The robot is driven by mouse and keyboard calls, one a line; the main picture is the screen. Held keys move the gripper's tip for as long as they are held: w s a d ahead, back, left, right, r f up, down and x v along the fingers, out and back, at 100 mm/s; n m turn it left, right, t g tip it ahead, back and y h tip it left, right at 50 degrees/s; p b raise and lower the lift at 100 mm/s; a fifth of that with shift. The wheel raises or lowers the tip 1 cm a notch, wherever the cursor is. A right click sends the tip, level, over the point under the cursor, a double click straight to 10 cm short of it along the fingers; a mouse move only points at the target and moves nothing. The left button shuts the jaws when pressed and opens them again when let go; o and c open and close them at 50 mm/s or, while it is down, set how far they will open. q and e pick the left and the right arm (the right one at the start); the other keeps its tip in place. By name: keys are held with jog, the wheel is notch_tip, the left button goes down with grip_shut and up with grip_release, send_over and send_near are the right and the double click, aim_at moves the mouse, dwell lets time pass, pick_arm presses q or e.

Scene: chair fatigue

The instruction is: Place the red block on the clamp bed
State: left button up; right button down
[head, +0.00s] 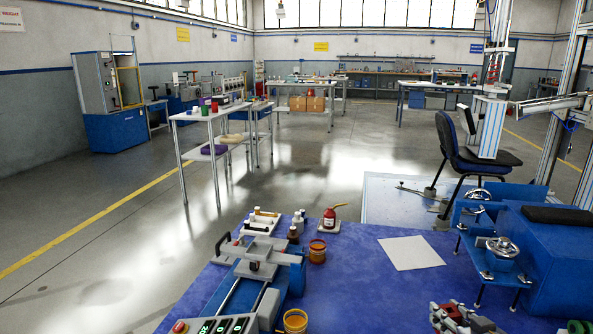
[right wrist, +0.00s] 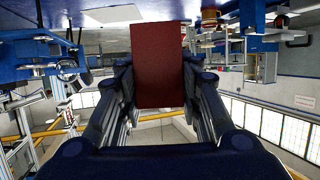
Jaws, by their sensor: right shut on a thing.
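My right gripper (head: 456,316) is at the bottom right of the head view, over the blue table top. It is shut on the red block (head: 450,311), of which only a small part shows there. In the right wrist view the red block (right wrist: 158,65) appears as a dark red upright rectangle between the two fingers. A grey and blue clamp device (head: 250,271), with a long bed and rail, stands on the table at the left, well apart from the gripper. My left gripper is not in view.
An orange jar (head: 317,251) and an open yellow jar (head: 295,321) stand beside the clamp device. A red oil can (head: 329,218) and small bottles are behind. A white sheet (head: 411,253) lies mid-table. A blue machine with handwheels (head: 502,248) stands at the right.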

jog(key=s+a+r+n+g+y, duration=0.3)
jog(key=s+a+r+n+y, duration=0.25)
jog(key=s+a, duration=0.35)
jog(key=s+a+r+n+g+y, duration=0.3)
jog(key=s+a+r+n+y, duration=0.3)
jog(key=s, duration=0.4)
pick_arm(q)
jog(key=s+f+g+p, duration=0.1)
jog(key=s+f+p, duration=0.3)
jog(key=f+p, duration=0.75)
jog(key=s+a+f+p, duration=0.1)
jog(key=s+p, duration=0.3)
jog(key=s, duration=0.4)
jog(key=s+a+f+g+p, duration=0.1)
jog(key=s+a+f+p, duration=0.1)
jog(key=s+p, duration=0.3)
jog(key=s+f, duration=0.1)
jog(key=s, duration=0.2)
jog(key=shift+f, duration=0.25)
pick_arm(e)
notch_tip(320, 180, up, 15)
jog(key=m+h, duration=0.1)
jog(key=shift+a, duration=0.35)
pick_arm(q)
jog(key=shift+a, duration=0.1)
pick_arm(e)
jog(key=shift+r+m, duration=0.15)
jog(key=shift+m, duration=0.2)
